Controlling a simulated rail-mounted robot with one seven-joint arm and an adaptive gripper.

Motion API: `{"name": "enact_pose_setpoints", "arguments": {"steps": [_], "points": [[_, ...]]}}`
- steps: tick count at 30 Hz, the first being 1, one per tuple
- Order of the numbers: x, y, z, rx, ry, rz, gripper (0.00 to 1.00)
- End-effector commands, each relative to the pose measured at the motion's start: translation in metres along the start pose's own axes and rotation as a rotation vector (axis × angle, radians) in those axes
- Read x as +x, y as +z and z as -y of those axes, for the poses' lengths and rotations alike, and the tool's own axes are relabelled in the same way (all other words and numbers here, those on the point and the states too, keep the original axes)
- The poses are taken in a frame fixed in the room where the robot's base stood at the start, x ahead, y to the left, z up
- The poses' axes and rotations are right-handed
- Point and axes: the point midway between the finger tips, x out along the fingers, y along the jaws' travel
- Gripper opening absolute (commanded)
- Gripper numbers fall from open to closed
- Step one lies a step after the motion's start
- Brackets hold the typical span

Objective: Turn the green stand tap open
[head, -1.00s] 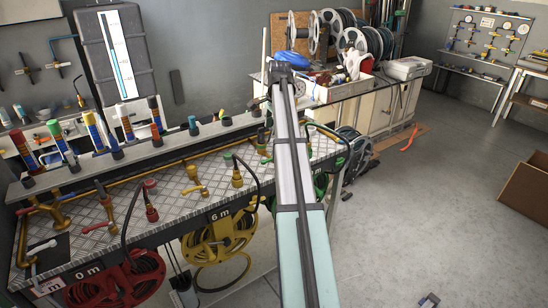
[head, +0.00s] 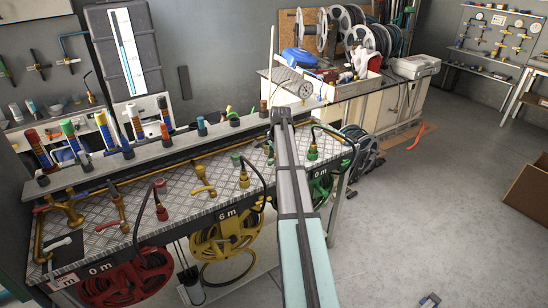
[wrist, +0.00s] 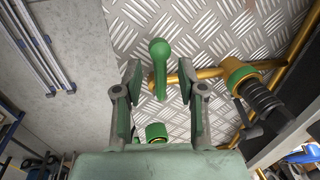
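In the wrist view, the green tap handle (wrist: 159,66) is a rounded lever, set beside a brass pipe (wrist: 225,70) over the diamond-plate bench top. My gripper (wrist: 158,85) is open, with one finger on each side of the handle; the handle appears between them, and I see no clear contact. A green coupling (wrist: 156,131) shows lower down, partly hidden by my gripper. In the head view, my arm hides most of the tap's area, and my gripper's fingers cannot be made out. A fitting with a green top (head: 312,150) stands right of my arm.
A yellow tap (head: 203,182) and a red tap (head: 120,212) stand left along the bench. A yellow reel (head: 225,238), red reel (head: 125,278) and green reel (head: 320,187) hang below. A brass fitting with a green ring (wrist: 240,76) lies right of my gripper.

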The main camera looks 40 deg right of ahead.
Motion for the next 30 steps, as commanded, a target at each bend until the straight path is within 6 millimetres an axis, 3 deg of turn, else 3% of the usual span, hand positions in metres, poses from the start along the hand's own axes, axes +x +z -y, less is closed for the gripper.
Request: {"name": "enact_pose_setpoints", "arguments": {"steps": [12,16,25,30], "points": [[0.007,0.000,0.000,0.000,-0.001,0.000,0.40],[0.007,0.000,0.000,0.000,-0.001,0.000,0.00],[0.008,0.003,0.001,-0.006,0.000,0.004,0.00],[0.009,0.019,0.006,-0.054,0.000,0.015,0.00]]}}
